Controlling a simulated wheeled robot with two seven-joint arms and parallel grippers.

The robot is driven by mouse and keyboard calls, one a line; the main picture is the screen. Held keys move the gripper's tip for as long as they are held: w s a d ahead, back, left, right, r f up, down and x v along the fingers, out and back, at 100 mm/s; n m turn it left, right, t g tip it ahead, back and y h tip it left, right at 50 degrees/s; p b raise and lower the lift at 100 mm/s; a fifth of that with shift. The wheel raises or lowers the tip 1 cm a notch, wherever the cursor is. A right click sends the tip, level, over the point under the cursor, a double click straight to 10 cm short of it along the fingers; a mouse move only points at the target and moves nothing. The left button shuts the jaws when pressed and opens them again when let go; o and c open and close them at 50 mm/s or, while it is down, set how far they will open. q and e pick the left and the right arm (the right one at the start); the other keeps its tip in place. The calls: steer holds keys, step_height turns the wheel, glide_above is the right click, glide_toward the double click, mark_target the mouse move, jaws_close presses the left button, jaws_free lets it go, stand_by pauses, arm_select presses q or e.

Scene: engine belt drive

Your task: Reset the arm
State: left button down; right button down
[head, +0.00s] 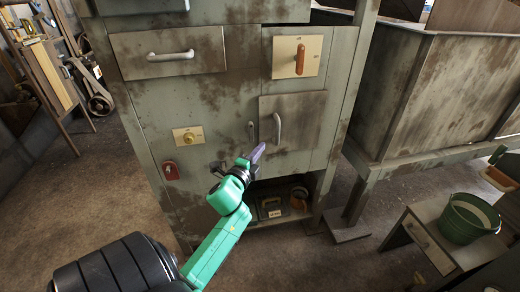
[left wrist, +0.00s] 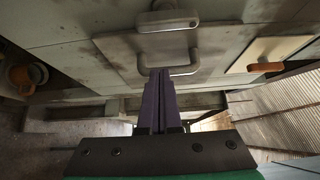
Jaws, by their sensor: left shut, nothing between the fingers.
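My left gripper (head: 257,153) is in front of the worn grey-green cabinet (head: 215,100), beside the small door (head: 300,115) with a vertical handle (head: 277,128). Its purple fingers are together and hold nothing. In the left wrist view the shut fingers (left wrist: 160,88) point at the cabinet front, and their tips overlap a metal handle (left wrist: 172,66) in the picture. I cannot tell whether they touch it. My right gripper is not clearly in view.
A green bucket (head: 468,218) stands on a low bench at right. Floor is free at left.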

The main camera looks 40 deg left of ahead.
arm_select(q)
steer(key=s, duration=0.8)
steer(key=shift+s+d+f, duration=0.2)
steer(key=shift+s+d, duration=0.15)
steer(key=shift+d, duration=0.1)
